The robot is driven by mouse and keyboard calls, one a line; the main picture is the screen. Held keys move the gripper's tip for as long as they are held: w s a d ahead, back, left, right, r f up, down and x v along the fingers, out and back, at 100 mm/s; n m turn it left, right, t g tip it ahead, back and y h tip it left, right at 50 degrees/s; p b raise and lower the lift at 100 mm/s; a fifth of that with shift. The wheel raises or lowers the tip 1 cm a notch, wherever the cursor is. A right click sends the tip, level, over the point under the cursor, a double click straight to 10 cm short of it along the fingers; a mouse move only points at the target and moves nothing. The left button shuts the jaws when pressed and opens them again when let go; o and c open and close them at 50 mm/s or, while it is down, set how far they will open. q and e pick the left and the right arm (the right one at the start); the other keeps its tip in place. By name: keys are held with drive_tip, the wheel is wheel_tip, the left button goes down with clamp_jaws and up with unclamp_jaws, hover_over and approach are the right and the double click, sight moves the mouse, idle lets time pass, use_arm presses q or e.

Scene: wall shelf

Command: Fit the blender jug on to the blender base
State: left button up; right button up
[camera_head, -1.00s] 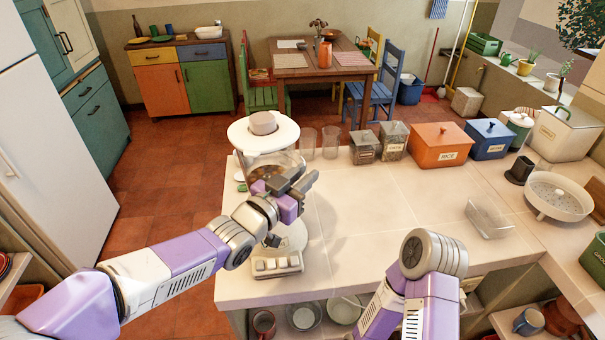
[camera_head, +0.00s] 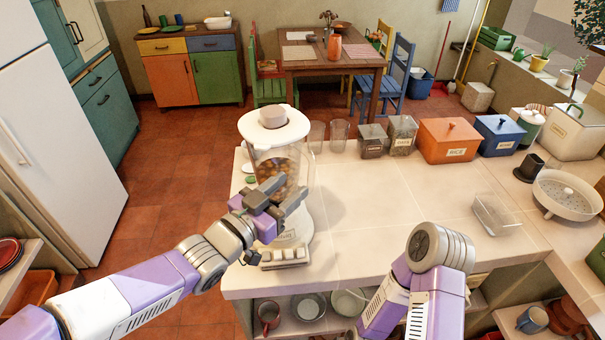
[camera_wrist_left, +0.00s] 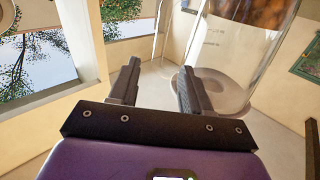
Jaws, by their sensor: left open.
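The blender jug (camera_head: 282,162) is clear, with a white lid and brown-orange pieces inside. It stands upright above the white blender base (camera_head: 297,226), whose row of buttons faces me. My left gripper hides the join, so I cannot tell if the jug is fully seated. My left gripper (camera_head: 288,188) is open, on the near side of the jug's lower part. In the left wrist view, its two fingers (camera_wrist_left: 160,70) are apart with nothing between them, and the jug (camera_wrist_left: 232,48) shows beyond, to the right. My right gripper is not in view; only its arm shows.
Two clear glasses (camera_head: 339,134) and spice jars (camera_head: 402,134) stand right of the jug. An orange rice box (camera_head: 449,140) and blue box (camera_head: 497,134) follow. A clear tray (camera_head: 495,214) lies at the right. The counter's middle (camera_head: 390,200) is clear.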

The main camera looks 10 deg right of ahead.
use_arm(q)
drive_tip(key=v, duration=0.4)
drive_tip(key=shift+s+a, duration=0.15)
drive_tip(key=shift+s, duration=0.05)
idle(0.3)
